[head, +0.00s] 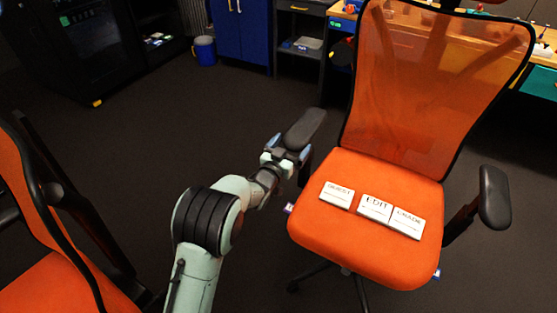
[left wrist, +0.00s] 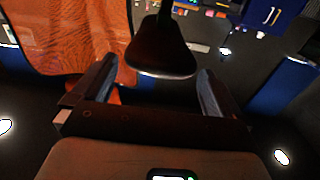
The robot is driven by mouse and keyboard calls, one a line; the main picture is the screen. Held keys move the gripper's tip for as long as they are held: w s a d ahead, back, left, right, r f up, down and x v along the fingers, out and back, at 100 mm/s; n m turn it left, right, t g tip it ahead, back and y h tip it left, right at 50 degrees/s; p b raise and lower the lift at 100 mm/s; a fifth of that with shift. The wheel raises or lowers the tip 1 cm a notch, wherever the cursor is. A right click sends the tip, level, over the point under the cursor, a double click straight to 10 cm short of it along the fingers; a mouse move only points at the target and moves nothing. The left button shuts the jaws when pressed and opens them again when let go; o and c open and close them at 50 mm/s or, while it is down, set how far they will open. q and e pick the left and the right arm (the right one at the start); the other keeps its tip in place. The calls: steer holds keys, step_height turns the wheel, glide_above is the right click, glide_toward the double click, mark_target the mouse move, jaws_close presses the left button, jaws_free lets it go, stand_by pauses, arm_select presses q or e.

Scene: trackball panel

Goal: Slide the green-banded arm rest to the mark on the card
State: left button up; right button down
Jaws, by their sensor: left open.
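The orange chair (head: 375,245) has a dark arm rest (head: 306,128) on its left side and another dark arm rest (head: 494,197) on its right. I cannot make out a green band on either. My left gripper (head: 289,149) is open at the near end of the left-side arm rest. In the left wrist view a dark arm rest pad (left wrist: 163,55) lies ahead, between the open fingers (left wrist: 155,90); I cannot tell whether they touch it. Three white lettered blocks lie on the seat; the middle one (head: 374,208) reads EDIT. No mark is clear. My right gripper is out of view.
Another orange chair (head: 55,280) stands at the lower left. A blue bucket (head: 204,50) and blue cabinet (head: 243,32) are at the back. A workbench (head: 543,50) with small items is behind the chair. The dark floor between the chairs and cabinet is clear.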

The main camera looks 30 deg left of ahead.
arm_select(q)
steer(key=s, duration=0.4)
steer(key=s+p, duration=0.1)
steer(key=s, duration=0.1)
steer(key=shift+d+r, duration=0.15)
steer(key=shift+d, duration=0.1)
steer(key=s, duration=0.4)
steer(key=shift+s+d, duration=0.1)
steer(key=shift+d, duration=0.1)
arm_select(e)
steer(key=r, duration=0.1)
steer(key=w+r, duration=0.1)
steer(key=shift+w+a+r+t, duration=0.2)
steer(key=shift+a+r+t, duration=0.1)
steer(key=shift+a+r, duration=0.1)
